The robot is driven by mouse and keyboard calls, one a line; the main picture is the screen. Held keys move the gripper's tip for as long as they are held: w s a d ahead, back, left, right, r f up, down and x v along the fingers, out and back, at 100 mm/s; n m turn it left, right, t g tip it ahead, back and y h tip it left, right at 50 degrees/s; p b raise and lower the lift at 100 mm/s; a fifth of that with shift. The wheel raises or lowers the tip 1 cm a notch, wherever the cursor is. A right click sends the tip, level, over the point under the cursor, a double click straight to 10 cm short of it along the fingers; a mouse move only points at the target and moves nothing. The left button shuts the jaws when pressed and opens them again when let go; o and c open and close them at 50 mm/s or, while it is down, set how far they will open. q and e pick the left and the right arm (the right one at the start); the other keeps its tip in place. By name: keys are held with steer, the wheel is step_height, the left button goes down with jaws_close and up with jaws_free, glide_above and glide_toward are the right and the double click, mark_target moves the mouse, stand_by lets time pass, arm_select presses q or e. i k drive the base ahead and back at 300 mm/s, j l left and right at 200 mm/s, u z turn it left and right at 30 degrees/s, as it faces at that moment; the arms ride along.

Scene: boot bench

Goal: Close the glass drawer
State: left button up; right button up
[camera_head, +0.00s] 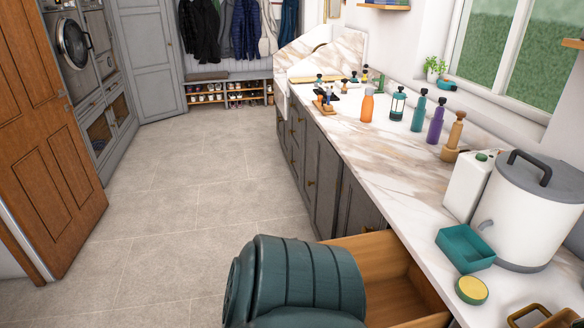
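One drawer (401,294) under the marble counter stands pulled out at the bottom of the head view. Its bare wooden floor and walls show, and the visible part looks empty. I cannot tell from its contents whether it is the glass drawer. A large dark teal rounded form at the bottom middle hides its front and part of its left side. Neither of my grippers can be made out in this view.
The marble counter (390,160) runs along the right. On it stand a white drum with a tap (530,205), a teal tray (465,247), a yellow-topped tin (471,289) and several bottles. The tiled floor (190,200) is clear on the left, beside a wooden door (45,150).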

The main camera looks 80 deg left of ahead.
mark_target(399, 294)
steer(key=k+u, duration=0.1)
steer(key=u, duration=1.6)
